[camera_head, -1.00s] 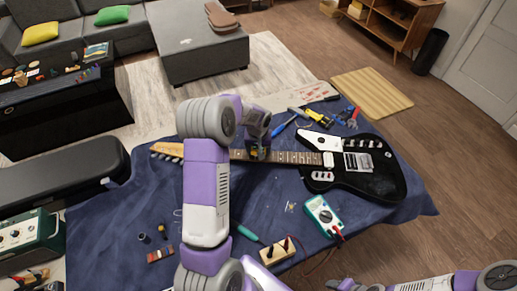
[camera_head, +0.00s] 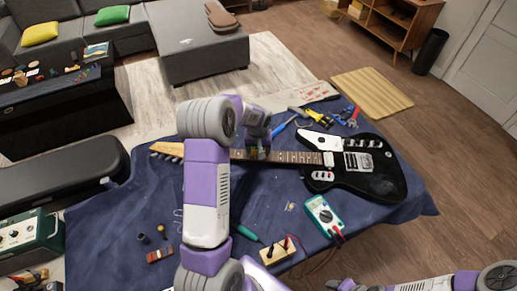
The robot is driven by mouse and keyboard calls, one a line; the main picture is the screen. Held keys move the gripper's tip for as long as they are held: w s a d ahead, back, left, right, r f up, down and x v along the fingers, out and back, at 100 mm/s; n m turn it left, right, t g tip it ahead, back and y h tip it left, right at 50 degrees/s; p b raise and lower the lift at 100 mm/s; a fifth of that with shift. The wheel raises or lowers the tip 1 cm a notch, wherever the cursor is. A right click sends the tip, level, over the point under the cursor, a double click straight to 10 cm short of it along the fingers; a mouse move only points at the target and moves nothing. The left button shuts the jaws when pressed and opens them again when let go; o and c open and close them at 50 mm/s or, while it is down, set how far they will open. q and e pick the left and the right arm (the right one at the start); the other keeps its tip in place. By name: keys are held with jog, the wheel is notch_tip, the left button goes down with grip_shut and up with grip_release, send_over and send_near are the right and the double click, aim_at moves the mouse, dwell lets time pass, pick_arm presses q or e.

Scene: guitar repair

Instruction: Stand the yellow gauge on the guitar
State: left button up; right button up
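The black electric guitar (camera_head: 382,184) lies on the blue cloth, its body to the right and its neck running left behind my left arm. My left gripper (camera_head: 256,153) points down at the guitar's neck, at or just above the fretboard. A small yellowish patch shows at its fingertips; it may be the yellow gauge, but it is too small and dark to be sure. Whether these fingers are closed on it is unclear. My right gripper (camera_head: 342,285) is at the bottom edge, away from the guitar, partly cut off.
Pliers and other hand tools (camera_head: 318,118) lie behind the guitar. A green multimeter (camera_head: 322,212), a wooden box with leads (camera_head: 278,251) and a green-handled screwdriver (camera_head: 246,233) lie in front. A black case (camera_head: 62,172) and a green amplifier (camera_head: 30,233) stand left.

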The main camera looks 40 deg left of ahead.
pick_arm(q)
jog(key=shift+f, duration=0.2)
jog(key=o, duration=1.2)
jog(key=shift+o, duration=0.4)
jog(key=shift+r, duration=0.15)
jog(key=shift+r+p, duration=2.2)
jog(key=shift+r, duration=1.2)
